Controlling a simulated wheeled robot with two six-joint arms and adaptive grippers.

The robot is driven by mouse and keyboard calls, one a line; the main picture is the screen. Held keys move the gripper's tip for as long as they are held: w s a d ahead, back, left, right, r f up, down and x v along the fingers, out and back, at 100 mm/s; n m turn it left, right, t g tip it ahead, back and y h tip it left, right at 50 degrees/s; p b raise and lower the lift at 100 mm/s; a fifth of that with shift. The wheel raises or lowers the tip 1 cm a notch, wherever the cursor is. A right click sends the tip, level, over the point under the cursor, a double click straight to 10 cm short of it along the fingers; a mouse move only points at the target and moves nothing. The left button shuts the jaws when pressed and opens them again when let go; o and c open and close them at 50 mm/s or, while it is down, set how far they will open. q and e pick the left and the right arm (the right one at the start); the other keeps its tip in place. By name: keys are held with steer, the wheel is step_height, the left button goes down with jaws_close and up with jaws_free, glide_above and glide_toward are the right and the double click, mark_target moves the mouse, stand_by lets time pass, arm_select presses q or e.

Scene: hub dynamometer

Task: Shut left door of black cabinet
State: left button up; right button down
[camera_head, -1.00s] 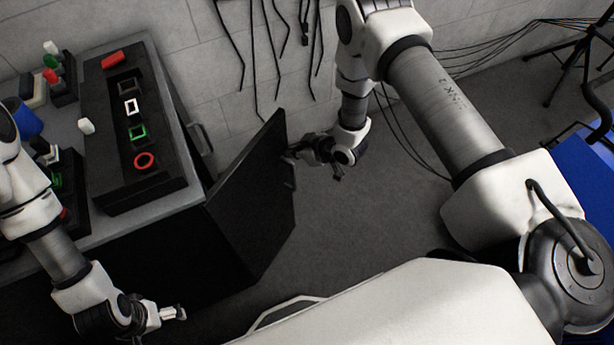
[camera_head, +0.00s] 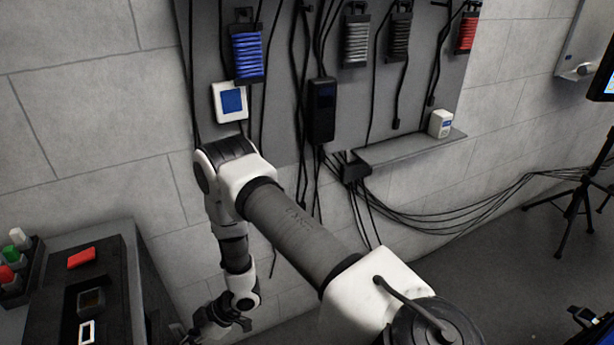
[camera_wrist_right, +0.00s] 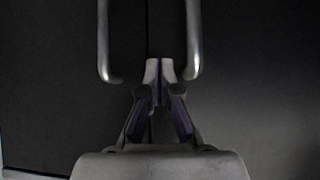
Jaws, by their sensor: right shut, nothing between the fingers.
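The black cabinet shows in the right wrist view as two dark door panels, the left door (camera_wrist_right: 55,90) and the right door (camera_wrist_right: 250,80), with a dark vertical seam between them. Each has a metal bar handle, the left handle (camera_wrist_right: 103,45) and the right handle (camera_wrist_right: 193,40). The panels look about level, but I cannot tell if the left door is fully shut. My right gripper (camera_wrist_right: 159,70) is shut and empty, its tips in front of the doors between the handles; contact is unclear. It also shows in the head view (camera_head: 207,325). My left gripper is out of view.
The grey cabinet top (camera_head: 148,285) at lower left carries a black tray (camera_head: 115,290) with a red block (camera_head: 82,258). A wall panel (camera_head: 285,130) with hanging cables and a small shelf (camera_head: 410,148) stands behind my right arm. A black tripod (camera_head: 580,205) is at right.

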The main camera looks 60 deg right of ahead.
mark_target(177, 343)
steer(key=shift+w+a+r+n+g+y+b, duration=0.1)
steer(key=shift+w+a+n+g+y+b, duration=0.4)
steer(key=shift+w+a+n, duration=0.5)
steer(key=shift+w+a, duration=0.25)
steer(key=shift+a, duration=0.05)
